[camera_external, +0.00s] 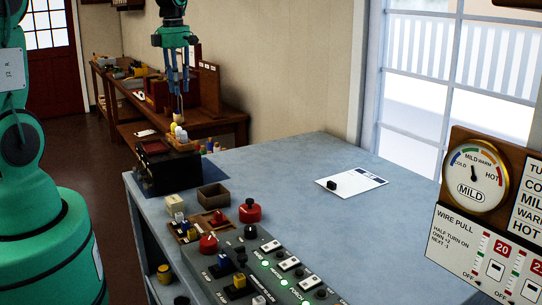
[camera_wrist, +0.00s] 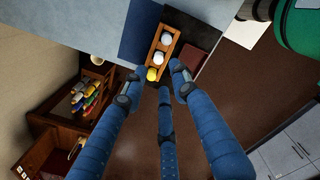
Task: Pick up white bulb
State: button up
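Two white bulbs, one at the far end (camera_wrist: 167,38) and one in the middle (camera_wrist: 158,58), stand in a row with a yellow bulb (camera_wrist: 152,75) in a narrow wooden rack (camera_wrist: 150,48) in the wrist view. The yellow bulb is nearest my fingers. In the external view the small bulbs (camera_external: 178,128) show at the far left corner of the workbench. My gripper (camera_external: 179,88) hangs above them, pointing down. In the wrist view my gripper (camera_wrist: 155,88) has its blue fingers spread apart, with nothing between the tips. A gap shows between the fingers and the bulbs.
The blue-grey workbench (camera_external: 290,180) has free room in its middle. A brown open box (camera_external: 213,195), red knobs and a switch panel (camera_external: 270,275) stand along its left side. A gauge board (camera_external: 478,185) is at right. A cluttered wooden side table (camera_external: 205,118) stands behind.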

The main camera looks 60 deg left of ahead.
jog(key=a+n, duration=0.1)
jog(key=a+f+n, duration=0.1)
jog(key=a, duration=0.1)
jog(key=shift+f, duration=0.3)
send_over(179, 128)
jog(key=shift+a+f+p, duration=0.1)
jog(key=shift+a+f, duration=0.05)
jog(key=shift+f, duration=1.3)
jog(key=shift+a+f+p, duration=0.1)
jog(key=shift+a+f, duration=0.05)
jog(key=shift+f, duration=1.25)
jog(key=shift+a+f+p, duration=0.1)
jog(key=shift+a+f, duration=0.05)
jog(key=shift+f, duration=1.3)
jog(key=shift+f, duration=2.6)
jog(key=shift+c, duration=0.5)
grip_shut()
